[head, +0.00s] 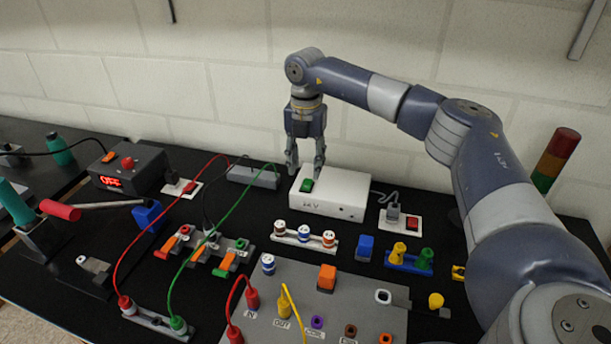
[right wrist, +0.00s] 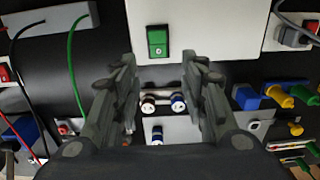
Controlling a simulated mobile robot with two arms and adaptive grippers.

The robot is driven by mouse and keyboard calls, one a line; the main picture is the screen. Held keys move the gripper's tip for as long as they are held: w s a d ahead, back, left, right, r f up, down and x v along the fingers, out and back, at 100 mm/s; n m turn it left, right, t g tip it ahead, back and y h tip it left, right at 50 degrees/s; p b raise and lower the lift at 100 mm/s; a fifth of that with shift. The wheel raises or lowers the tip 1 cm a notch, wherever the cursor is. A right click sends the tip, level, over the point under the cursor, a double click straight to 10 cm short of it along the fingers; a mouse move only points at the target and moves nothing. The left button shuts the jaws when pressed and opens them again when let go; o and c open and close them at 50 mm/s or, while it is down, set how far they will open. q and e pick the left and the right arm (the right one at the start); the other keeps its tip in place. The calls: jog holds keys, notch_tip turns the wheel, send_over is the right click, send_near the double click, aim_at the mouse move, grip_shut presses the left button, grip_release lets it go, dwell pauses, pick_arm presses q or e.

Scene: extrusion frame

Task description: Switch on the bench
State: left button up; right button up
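The white supply box (head: 345,190), marked 24 V, stands toward the back of the black bench. A green rocker switch (head: 307,185) is on its top; it also shows in the right wrist view (right wrist: 157,41). My right gripper (head: 306,168) is open and empty, fingers pointing down over the switch end of the box. In the right wrist view its spread fingers (right wrist: 159,65) stand either side of the line to the switch. I cannot tell whether they touch the box. A dark box (head: 127,170) at left has a red OFF display, an orange switch and a red knob. My left gripper is out of view.
Wall plates with plugs and red switches stand left (head: 188,187) and right (head: 402,218) of the white box. A grey panel (head: 270,330) with sockets and cables lies in front. A signal tower (head: 556,160) stands at right. Red and green cables arch over the left middle.

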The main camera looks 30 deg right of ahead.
aim_at(306, 187)
jog(key=f, duration=0.2)
jog(key=f+p, duration=0.1)
jog(key=f, duration=0.2)
jog(key=shift+w+d+f, duration=0.1)
jog(key=shift+w+f, duration=0.1)
jog(key=shift+f, duration=0.3)
jog(key=shift+c, duration=1.1)
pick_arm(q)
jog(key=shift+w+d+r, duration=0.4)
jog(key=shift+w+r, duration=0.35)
pick_arm(e)
grip_shut()
